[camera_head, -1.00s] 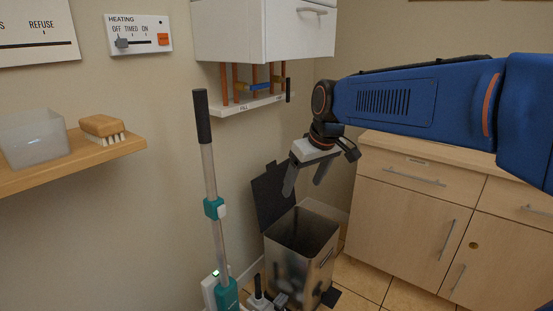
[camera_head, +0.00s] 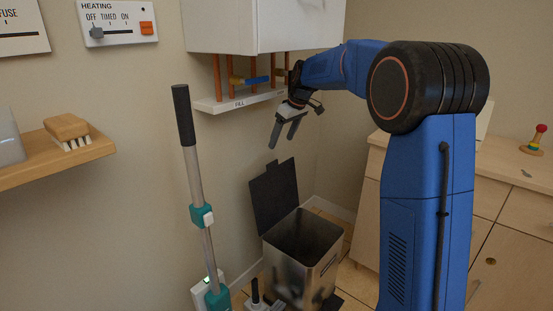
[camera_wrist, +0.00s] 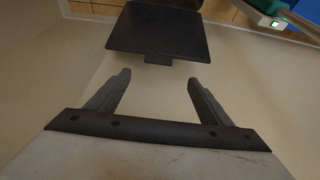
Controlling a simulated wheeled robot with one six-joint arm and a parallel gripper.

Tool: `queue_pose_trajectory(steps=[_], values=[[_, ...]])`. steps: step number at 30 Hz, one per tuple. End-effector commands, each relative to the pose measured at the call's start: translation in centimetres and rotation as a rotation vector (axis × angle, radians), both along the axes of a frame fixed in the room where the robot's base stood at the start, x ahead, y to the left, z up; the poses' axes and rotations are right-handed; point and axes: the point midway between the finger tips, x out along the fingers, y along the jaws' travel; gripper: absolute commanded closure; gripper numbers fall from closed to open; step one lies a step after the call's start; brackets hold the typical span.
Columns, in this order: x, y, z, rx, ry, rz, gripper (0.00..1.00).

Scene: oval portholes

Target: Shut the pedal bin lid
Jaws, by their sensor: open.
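The pedal bin (camera_head: 300,262) stands on the floor by the wall, a square metal body with its dark opening facing up. Its black lid (camera_head: 274,197) is raised, standing upright at the wall side. The lid also shows at the top of the wrist view (camera_wrist: 160,32), with a small tab on its edge. My gripper (camera_head: 281,140) is open and empty, above the lid and apart from it. In the wrist view my two fingers (camera_wrist: 158,82) point toward the lid with bare wall between them.
A teal and grey stick cleaner (camera_head: 202,216) leans upright left of the bin. A wall cupboard (camera_head: 262,25) with copper pipes and a white ledge (camera_head: 240,101) is close above my gripper. A wooden shelf (camera_head: 85,154) is at left, a wooden counter (camera_head: 490,170) at right.

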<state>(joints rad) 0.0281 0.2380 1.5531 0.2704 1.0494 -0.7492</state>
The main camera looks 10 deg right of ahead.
Motion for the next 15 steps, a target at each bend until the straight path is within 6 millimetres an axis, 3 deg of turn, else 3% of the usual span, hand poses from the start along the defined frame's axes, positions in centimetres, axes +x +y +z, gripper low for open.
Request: queue_pose_trajectory(steps=[8, 15], values=[[1.1, 0.4, -1.6, 0.0, 0.0, 0.009, 0.27], [2.3, 1.3, -5.4, 0.0, 0.001, 0.008, 0.27]])
